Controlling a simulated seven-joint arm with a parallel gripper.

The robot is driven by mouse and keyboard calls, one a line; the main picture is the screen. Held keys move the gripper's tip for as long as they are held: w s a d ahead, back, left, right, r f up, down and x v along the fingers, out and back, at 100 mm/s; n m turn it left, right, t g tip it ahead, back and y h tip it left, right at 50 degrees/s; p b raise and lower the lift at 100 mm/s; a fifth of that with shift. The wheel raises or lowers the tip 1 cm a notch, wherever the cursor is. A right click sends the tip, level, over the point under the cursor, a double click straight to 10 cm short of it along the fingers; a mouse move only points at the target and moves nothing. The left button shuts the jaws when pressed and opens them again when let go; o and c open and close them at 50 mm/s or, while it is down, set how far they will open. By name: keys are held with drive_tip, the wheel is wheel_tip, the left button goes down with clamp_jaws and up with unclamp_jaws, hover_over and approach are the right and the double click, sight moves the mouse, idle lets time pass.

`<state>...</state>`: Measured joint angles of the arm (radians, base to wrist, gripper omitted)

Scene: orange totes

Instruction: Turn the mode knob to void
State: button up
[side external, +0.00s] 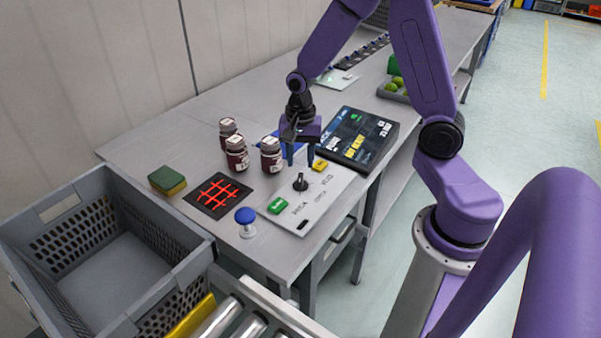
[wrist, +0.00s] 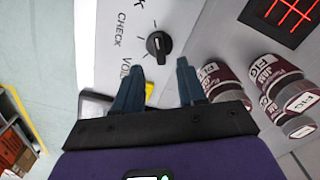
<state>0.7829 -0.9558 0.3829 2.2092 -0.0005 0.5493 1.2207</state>
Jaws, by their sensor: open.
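The black mode knob (side external: 300,183) stands on a pale panel (side external: 323,200) at the bench's front edge. It also shows in the wrist view (wrist: 158,45), just beyond the fingertips, with tick marks around it. CHECK and a partly covered VOID label are readable beside it there. I cannot tell for sure which label its pointer faces. My gripper (side external: 301,161) is open and points down, above and a little behind the knob, not touching it. In the wrist view its two blue fingers (wrist: 158,67) are spread with nothing held between them.
A green button (side external: 277,205) and a yellow button (side external: 320,165) flank the knob. Several dark-red jars (side external: 237,155) stand behind left. A dark display (side external: 360,138) lies right of my gripper. A blue knob-topped post (side external: 245,217) and grey crate (side external: 200,245) are at left.

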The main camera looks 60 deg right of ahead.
sight(300, 176)
drive_tip(key=shift+f, duration=2.65)
clamp_jaws()
